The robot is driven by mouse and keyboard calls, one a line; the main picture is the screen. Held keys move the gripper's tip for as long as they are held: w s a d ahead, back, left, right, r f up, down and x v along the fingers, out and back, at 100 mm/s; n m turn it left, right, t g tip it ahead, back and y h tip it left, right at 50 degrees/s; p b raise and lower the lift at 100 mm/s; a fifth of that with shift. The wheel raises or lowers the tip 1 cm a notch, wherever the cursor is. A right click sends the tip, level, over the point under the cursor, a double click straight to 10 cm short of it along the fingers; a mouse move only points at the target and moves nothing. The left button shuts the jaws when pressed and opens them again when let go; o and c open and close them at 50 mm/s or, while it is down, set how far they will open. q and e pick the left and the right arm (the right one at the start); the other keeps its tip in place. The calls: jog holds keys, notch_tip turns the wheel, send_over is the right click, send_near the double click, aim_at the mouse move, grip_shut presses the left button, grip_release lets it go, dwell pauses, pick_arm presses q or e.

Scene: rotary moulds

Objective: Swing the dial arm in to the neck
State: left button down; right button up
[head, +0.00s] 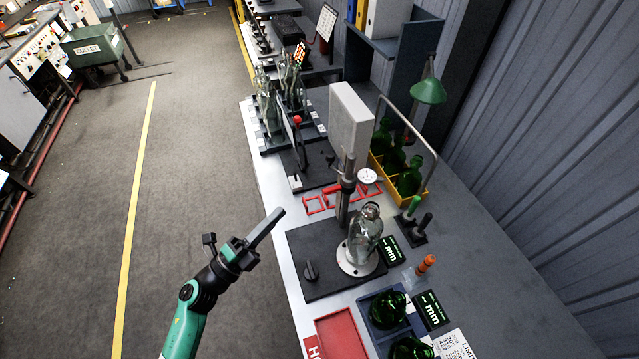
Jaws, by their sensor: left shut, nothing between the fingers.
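A clear glass bottle (364,238) stands upright on a round white turntable (346,262) on a black base plate (308,277). A dark upright post (344,196) rises behind it, to its left. A white round dial gauge (367,176) shows by the post's upper part, behind the bottle neck (371,210) in the picture. I cannot tell whether anything touches the neck. A black knob (311,270) is at the base's front left. My left gripper (279,214) is shut and empty, left of the base and apart from it. My right gripper is out of view.
Red frames (330,199) lie behind the base. A wire-framed yellow crate (388,181) holds green bottles. A blue tray (370,321) with green bottles and a red tray (349,337) are in front. An orange-handled tool (426,264) stands right. The aisle floor at left is clear.

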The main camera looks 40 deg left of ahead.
pick_arm(q)
jog(key=shift+a+r, duration=0.1)
jog(key=shift+w, duration=0.1)
jog(key=x, duration=1.4)
jog(key=shift+r, duration=0.1)
